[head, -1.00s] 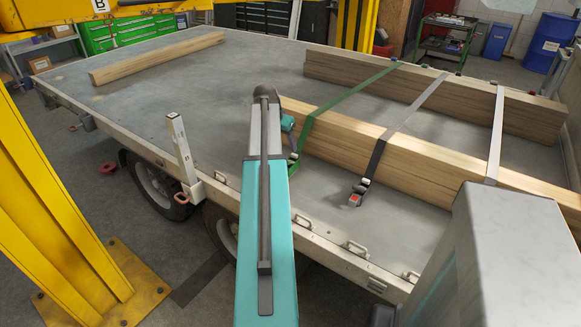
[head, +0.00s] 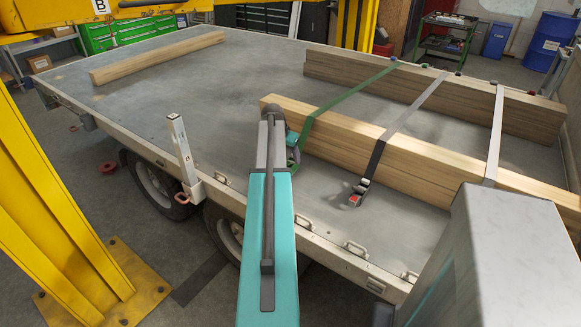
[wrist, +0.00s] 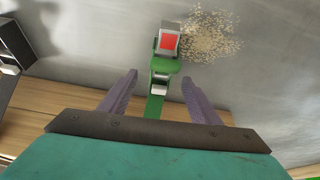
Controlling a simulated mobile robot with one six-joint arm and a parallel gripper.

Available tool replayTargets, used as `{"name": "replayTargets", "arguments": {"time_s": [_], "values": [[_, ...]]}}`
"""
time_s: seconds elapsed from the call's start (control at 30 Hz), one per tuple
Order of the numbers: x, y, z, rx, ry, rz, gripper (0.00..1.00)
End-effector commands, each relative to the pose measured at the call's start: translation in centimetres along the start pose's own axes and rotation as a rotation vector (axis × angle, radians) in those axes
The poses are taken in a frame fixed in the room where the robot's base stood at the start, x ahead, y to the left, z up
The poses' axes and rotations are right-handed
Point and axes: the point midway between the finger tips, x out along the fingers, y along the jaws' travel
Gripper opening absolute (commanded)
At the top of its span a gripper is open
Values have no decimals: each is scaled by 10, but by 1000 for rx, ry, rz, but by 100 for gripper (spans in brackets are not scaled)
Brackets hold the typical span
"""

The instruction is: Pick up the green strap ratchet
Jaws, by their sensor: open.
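The green strap ratchet (wrist: 164,62) shows in the wrist view, with a red patch at its far end and a green strap (wrist: 154,106) running from it back under my gripper. My gripper (wrist: 160,77) is open, with one finger to the left of the ratchet's near part and the other to the right. The ratchet lies past the fingertips in the picture; I cannot tell the height gap. In the head view my arm hides most of the ratchet and the fingers. The green strap (head: 335,107) crosses the timber there.
Timber beams (head: 415,158) lie on the grey trailer bed (head: 230,80), with a dark strap and ratchet (head: 358,194) and a pale strap (head: 495,135) to the right. A stake post (head: 179,150) stands at the near edge. Light crumbs (wrist: 210,37) lie beside the ratchet.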

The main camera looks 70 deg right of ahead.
Motion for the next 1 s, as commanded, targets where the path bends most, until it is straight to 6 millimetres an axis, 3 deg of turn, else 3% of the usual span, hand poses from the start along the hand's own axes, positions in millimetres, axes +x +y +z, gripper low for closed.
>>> {"name": "replayTargets", "arguments": {"time_s": [0.33, 0.7, 1.0], "values": [[6, -1, -1, 0, 0, 0, 57], [43, -2, -1, 0, -1, 1, 57], [52, -2, 0, 0, 0, 0, 57]]}}
